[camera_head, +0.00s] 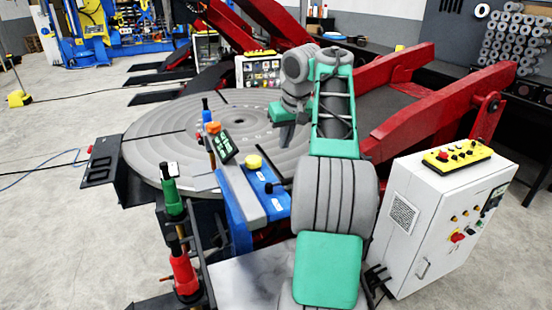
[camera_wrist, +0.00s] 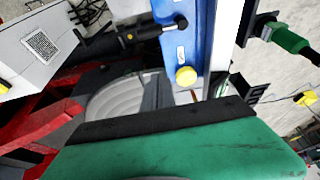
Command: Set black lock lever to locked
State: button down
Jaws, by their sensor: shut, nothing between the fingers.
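The black lock lever (camera_head: 279,186) lies at the right side of the blue block (camera_head: 235,203), with its round end over the block. In the wrist view the lever (camera_wrist: 150,31) runs sideways at the top, its round end at the blue face (camera_wrist: 205,40). A yellow knob (camera_head: 253,161) sits on the block near the lever; it also shows in the wrist view (camera_wrist: 186,76). My gripper (camera_head: 285,137) is shut and empty, above the round plate, up and apart from the lever. Which lock position the lever is in, I cannot tell.
The grey round table (camera_head: 160,140) of the positioner lies behind the block. Red arms (camera_head: 440,110) rise at the right. A white control cabinet (camera_head: 400,220) stands at the right front. Green (camera_head: 171,190) and red (camera_head: 183,270) handled tools stand left of the block. A small green-screened device (camera_head: 223,147) is near it.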

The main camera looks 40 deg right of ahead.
aim_at(281, 185)
notch_tip(281, 185, down, 10)
jog(key=b, duration=0.8)
jog(key=shift+s+d+b, duration=0.15)
jog(key=shift+s+b, duration=0.15)
jog(key=shift+s, duration=0.05)
